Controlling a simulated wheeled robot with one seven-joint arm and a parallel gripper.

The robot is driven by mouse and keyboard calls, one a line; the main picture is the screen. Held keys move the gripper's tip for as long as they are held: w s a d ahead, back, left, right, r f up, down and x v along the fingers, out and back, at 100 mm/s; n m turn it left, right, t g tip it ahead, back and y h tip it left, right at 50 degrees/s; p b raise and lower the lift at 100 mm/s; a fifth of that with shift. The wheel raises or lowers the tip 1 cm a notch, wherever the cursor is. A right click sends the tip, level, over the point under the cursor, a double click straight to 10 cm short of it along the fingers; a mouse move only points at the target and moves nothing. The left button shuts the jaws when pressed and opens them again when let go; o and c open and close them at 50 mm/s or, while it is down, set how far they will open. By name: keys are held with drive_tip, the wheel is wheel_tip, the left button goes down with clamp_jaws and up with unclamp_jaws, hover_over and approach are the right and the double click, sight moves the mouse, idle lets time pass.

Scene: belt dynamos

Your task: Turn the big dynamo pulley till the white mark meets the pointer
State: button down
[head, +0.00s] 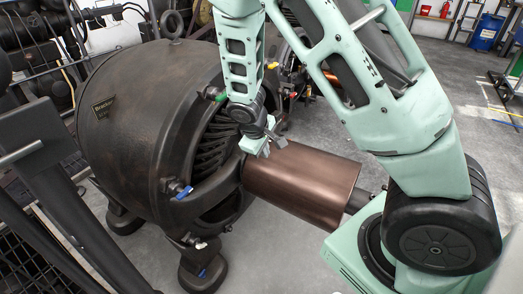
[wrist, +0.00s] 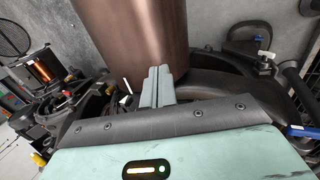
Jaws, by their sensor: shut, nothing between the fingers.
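The big dynamo pulley (head: 305,190) is a smooth brown metal drum on the right side of the dark dynamo (head: 135,110). It also fills the top middle of the wrist view (wrist: 135,30). My gripper (head: 266,150) is shut and empty, at the upper edge of the pulley's dynamo-side end. In the wrist view its grey fingertips (wrist: 158,70) overlap the pulley's near edge; I cannot tell whether they touch it. A thin white strip (wrist: 127,86) shows just left of the fingers; I cannot tell whether it is the mark or the pointer. Neither is clear in the head view.
A blue-handled fitting (head: 183,192) sticks out from the dynamo's front rim. A green fitting (head: 214,94) sits near my arm. Dark bars cross the left foreground. Bare grey floor (head: 285,255) lies below the pulley. A blue barrel (head: 487,32) stands far off at upper right.

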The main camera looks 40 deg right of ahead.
sight(276, 159)
drive_tip(key=b+x, duration=0.1)
drive_tip(key=x, duration=0.6)
drive_tip(key=shift+d+f, duration=0.15)
drive_tip(key=shift+f, duration=0.15)
drive_tip(key=shift+w+d+r, duration=0.1)
drive_tip(key=shift+w+d, duration=0.15)
drive_tip(key=shift+d, duration=0.35)
drive_tip(key=shift+w+d+r, duration=0.15)
drive_tip(key=shift+w+d, duration=0.05)
drive_tip(key=shift+d, duration=0.35)
drive_tip(key=shift+w+d, duration=0.35)
drive_tip(key=shift+d, duration=0.3)
